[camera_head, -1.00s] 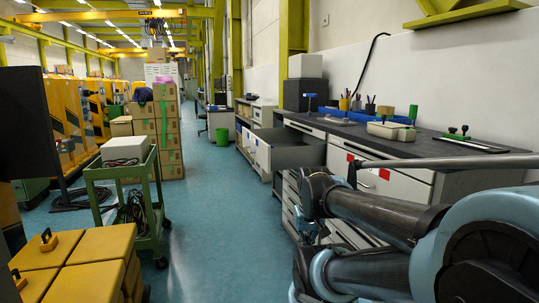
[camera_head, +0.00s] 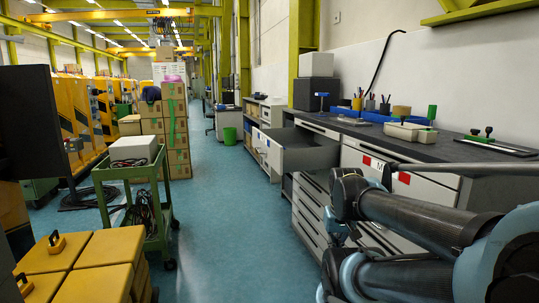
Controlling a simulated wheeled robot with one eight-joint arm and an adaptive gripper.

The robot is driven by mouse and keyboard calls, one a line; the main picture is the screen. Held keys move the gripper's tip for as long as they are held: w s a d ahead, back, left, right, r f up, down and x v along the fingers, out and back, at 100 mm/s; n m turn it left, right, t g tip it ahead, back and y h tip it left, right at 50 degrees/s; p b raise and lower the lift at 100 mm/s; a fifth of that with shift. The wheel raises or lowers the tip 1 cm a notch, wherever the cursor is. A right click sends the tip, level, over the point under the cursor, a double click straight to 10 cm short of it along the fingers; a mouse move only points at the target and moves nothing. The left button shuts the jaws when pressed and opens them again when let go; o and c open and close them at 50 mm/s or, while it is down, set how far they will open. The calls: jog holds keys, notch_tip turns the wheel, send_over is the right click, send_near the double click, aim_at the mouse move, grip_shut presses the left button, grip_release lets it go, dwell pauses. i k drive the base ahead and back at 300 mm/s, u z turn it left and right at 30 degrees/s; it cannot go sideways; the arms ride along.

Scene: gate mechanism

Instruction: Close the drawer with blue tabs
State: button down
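An open drawer (camera_head: 309,158) sticks out to the left from the workbench in the middle of the head view. I see into its grey inside, and its pale front panel (camera_head: 268,153) faces the aisle. My arm (camera_head: 412,217) lies folded at the lower right, in front of the near end of the bench and well apart from the drawer. I cannot make out my gripper's fingers.
Closed drawers with red tabs (camera_head: 404,178) are in the near bench. The bench top (camera_head: 400,147) holds a blue tray (camera_head: 375,116) and tools. A green cart (camera_head: 160,195), stacked cartons (camera_head: 175,130) and yellow boxes (camera_head: 85,268) stand left. The blue floor aisle (camera_head: 228,235) between is clear.

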aim_at(308, 150)
jog(key=i, duration=0.85)
jog(key=u, duration=0.05)
